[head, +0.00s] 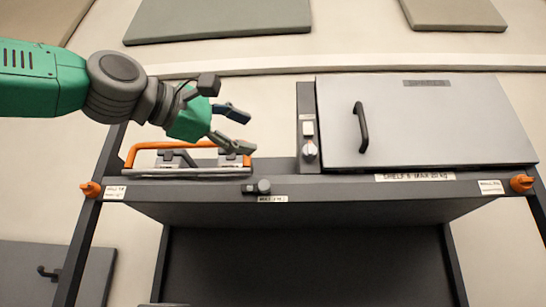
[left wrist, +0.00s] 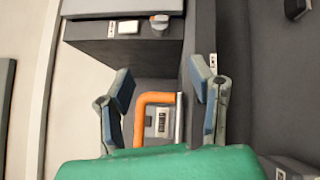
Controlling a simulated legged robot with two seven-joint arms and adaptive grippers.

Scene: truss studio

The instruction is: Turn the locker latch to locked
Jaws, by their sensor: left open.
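A grey locker (head: 430,120) with a dark bar handle (head: 361,127) stands at the right of the shelf top, its door closed. On the dark strip at its left edge is a round silver-grey knob (head: 310,151), which looks like the latch, below a white plate (head: 308,129). The knob also shows at the top of the left wrist view (left wrist: 160,23). My left gripper (head: 240,130) is open and empty, left of the knob and apart from it, above the orange-handled tray. In the left wrist view its fingers (left wrist: 163,88) are spread wide. My right gripper is out of view.
The tray with its orange handle (head: 165,146) lies below my left gripper. A small dark knob (head: 262,187) sticks out of the shelf's front edge. Orange knobs (head: 91,189) mark both shelf ends. The space between gripper and latch looks clear.

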